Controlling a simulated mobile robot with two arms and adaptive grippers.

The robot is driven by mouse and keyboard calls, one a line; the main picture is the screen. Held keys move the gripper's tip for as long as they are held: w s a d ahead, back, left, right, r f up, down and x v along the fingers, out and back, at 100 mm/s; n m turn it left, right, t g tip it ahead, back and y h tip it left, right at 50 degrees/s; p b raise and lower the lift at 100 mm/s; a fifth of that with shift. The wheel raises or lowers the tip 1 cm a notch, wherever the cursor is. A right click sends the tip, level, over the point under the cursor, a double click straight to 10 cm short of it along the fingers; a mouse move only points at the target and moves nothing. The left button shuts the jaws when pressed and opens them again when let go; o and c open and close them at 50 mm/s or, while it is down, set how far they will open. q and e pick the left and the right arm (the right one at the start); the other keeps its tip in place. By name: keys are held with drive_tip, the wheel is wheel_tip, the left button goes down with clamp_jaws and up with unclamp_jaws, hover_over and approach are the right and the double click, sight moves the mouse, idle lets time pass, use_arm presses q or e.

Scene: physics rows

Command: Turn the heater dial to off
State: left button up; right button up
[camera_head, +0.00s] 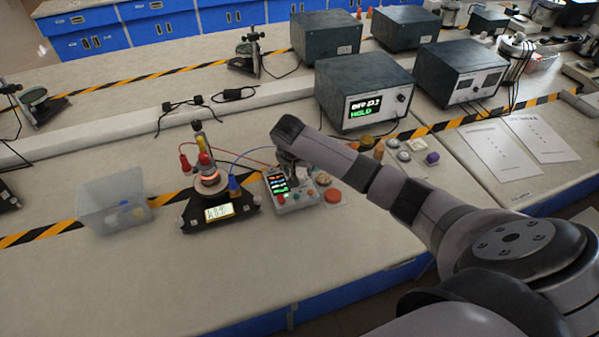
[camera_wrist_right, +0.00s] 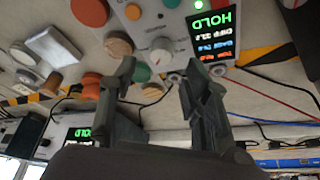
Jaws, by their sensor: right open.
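A small grey control box (camera_head: 292,203) with a lit screen stands on the bench. It also shows upside down in the right wrist view (camera_wrist_right: 150,14), where its screen (camera_wrist_right: 214,36) reads HOLD in green above smaller lines. A pale round dial (camera_wrist_right: 161,52) with tick marks around it is on its face. My right gripper (camera_wrist_right: 157,78) is open, with its two fingers apart and the dial beyond and between their tips. I cannot tell whether they touch it. In the head view the gripper (camera_head: 288,170) hangs over the box and hides part of it. My left gripper is not in view.
A black stand with a glowing orange ring (camera_head: 210,178) and wires is left of the box. A clear bin (camera_head: 113,204) stands further left. A red button (camera_head: 332,195) and several small caps lie right of the box. A dark instrument (camera_head: 363,88) stands behind.

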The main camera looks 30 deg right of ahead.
sight(300, 176)
drive_tip(key=x, duration=0.5)
drive_tip(key=shift+c, duration=0.4)
clamp_jaws()
